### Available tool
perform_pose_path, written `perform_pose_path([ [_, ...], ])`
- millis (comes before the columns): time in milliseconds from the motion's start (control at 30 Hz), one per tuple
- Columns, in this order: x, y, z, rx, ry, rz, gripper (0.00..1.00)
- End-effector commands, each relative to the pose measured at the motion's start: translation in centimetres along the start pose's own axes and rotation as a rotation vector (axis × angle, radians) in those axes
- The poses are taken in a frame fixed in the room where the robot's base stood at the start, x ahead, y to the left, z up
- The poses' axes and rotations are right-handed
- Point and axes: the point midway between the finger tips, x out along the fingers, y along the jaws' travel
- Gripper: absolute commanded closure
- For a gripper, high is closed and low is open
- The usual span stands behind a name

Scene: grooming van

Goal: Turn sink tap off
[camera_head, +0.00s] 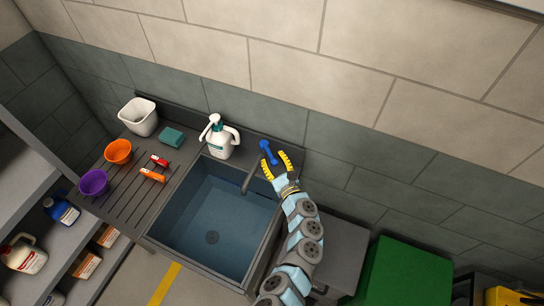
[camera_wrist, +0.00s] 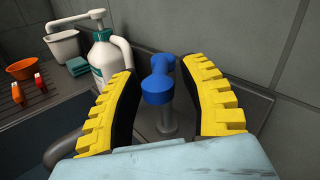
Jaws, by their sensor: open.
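The sink tap has a blue lever handle (camera_head: 267,150) at the sink's back right corner, and a dark grey spout (camera_head: 250,179) reaches over the basin. My gripper (camera_head: 276,164) is open, its yellow ridged fingers pointing at the handle from the front. In the wrist view, the blue handle (camera_wrist: 158,88) on its grey post (camera_wrist: 168,118) shows between the two spread fingers, with gaps on both sides. I cannot tell how deep the handle sits between them. The sink basin (camera_head: 205,225) looks blue-grey inside, with a dark drain. I cannot make out a water stream.
A white pump sprayer (camera_head: 221,141) stands close left of the tap. The drainboard holds a white bin (camera_head: 139,116), a teal sponge (camera_head: 172,137), orange (camera_head: 118,151) and purple (camera_head: 94,182) bowls and small red and orange items. The tiled wall is close behind the tap.

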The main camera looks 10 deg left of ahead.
Motion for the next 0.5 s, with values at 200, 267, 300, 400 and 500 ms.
perform_pose_path([
  [200,-2.0,0.0,-0.1,-0.002,0.005,-0.001,0.57],
  [267,-2.7,-0.1,-0.1,-0.002,0.004,-0.004,0.57],
  [300,-3.1,-0.1,-0.1,-0.003,0.005,-0.005,0.57],
  [400,-4.2,-0.1,-0.1,-0.001,0.003,-0.003,0.57],
  [500,-5.4,-0.2,0.0,-0.004,0.004,-0.004,0.57],
])
